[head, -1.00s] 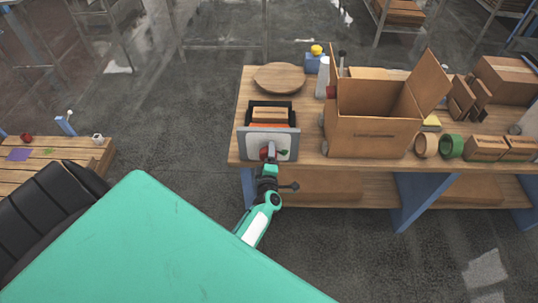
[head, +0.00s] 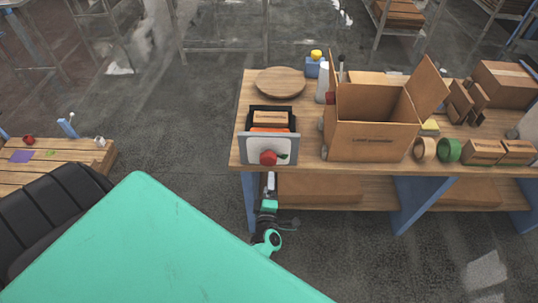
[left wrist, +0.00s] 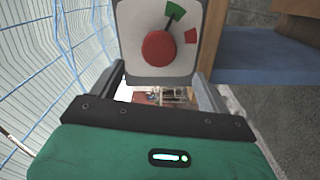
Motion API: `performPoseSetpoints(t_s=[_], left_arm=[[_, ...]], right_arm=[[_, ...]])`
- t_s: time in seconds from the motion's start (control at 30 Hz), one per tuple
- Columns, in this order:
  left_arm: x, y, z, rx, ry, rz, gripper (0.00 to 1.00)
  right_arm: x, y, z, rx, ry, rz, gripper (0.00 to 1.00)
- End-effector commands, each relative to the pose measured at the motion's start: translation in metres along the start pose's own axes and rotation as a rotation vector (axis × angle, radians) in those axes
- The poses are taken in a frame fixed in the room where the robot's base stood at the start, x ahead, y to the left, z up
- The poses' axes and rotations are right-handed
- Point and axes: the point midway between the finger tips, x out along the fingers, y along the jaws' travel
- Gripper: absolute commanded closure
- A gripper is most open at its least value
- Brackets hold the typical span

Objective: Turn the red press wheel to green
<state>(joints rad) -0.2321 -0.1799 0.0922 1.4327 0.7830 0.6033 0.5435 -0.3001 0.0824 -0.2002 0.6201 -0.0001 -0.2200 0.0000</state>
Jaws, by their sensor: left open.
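The red press wheel (head: 268,158) is a round knob on the pale front plate (head: 285,147) of the press at the table's left end. In the left wrist view the red wheel (left wrist: 158,48) sits on the plate with a green mark (left wrist: 174,11) at its upper right and a red mark (left wrist: 190,36) at its right. A thin dark line runs from the wheel towards the green mark. My left gripper (head: 270,181) is below the wheel, in front of the table edge, apart from it. Its two fingers (left wrist: 162,80) are spread and empty. My right gripper is not in view.
An open cardboard box (head: 372,141) stands right of the press, and a round wooden board (head: 280,82) lies behind it. Tape rolls (head: 448,150) and small boxes are farther right. Blue table legs (head: 418,200) stand below. Open floor lies in front.

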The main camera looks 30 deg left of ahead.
Motion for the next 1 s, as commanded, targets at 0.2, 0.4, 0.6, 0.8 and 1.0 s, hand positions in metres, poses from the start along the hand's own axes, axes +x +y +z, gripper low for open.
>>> performPoseSetpoints(t_s=[0.2, 0.4, 0.6, 0.8, 1.0], left_arm=[[-0.021, 0.0, 0.0, 0.0, -0.001, 0.0, 0.22], [-0.024, 0.0, 0.001, 0.0, 0.0, 0.001, 0.22], [-0.023, 0.0, 0.0, 0.0, 0.0, 0.001, 0.22], [-0.024, -0.001, 0.001, 0.003, -0.003, -0.001, 0.22], [-0.042, -0.054, 0.03, 0.176, -0.163, -0.064, 0.22]], right_arm=[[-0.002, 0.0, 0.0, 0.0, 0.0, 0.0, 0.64], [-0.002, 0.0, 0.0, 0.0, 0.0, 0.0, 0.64], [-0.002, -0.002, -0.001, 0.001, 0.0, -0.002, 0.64], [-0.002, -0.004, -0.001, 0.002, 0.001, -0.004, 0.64], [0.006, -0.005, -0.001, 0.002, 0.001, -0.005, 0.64]])
